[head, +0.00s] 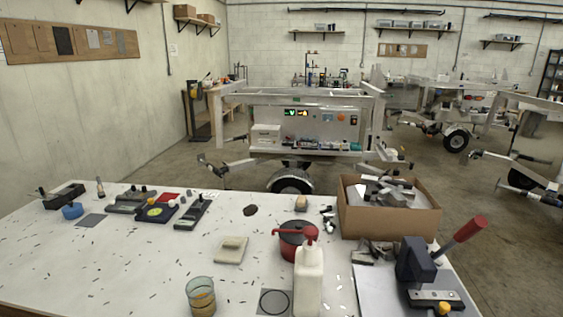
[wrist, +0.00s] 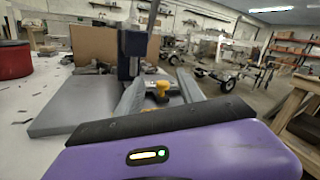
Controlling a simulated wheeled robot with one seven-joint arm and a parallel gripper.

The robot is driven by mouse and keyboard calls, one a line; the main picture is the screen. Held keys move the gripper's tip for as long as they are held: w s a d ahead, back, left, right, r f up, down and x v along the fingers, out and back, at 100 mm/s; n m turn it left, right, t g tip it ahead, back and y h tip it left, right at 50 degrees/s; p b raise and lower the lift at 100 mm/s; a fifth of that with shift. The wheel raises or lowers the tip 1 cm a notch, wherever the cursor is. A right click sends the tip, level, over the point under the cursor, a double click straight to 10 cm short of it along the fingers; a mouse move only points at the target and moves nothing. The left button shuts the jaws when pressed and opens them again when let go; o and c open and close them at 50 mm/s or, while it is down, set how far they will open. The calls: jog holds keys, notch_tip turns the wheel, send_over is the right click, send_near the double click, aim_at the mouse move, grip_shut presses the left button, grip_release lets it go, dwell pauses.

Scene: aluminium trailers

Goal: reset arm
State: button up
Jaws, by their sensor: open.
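My gripper (wrist: 160,82) shows in the wrist view as two grey fingers, spread apart with nothing held between them. It is not seen in the head view. I cannot tell how far the fingers are from the press. The press also shows at the front right of the table in the head view (head: 416,262), with its red handle (head: 463,235) tilted up to the right.
The white table (head: 130,265) carries a cardboard box (head: 390,222) of metal parts, a white pump bottle (head: 309,280), a red pot (head: 291,240), a glass jar (head: 201,297) and several tools at left. Trailers (head: 300,130) stand behind on the floor. Bare tabletop lies front left.

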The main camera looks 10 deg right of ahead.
jog(key=s+a+r+n+t+y, duration=0.25)
jog(key=s+a+n, duration=0.35)
jog(key=n, duration=0.6)
jog(key=s+a+r+n+t+y, duration=0.1)
jog(key=s+a+r+n+y, duration=0.15)
jog(key=s+a+n, duration=0.65)
jog(key=s+a+n+g+y, duration=0.2)
jog(key=s+a+n+y, duration=0.1)
jog(key=s+n, duration=0.6)
jog(key=s+a+n+g+y, duration=0.1)
jog(key=s+a+n+y, duration=0.2)
jog(key=s+a+n, duration=0.3)
jog(key=s+n, duration=0.3)
jog(key=s, duration=0.1)
jog(key=shift+a+r+g, duration=0.15)
jog(key=shift+a+g, duration=0.1)
jog(key=shift+g, duration=0.1)
jog(key=shift+s, duration=0.15)
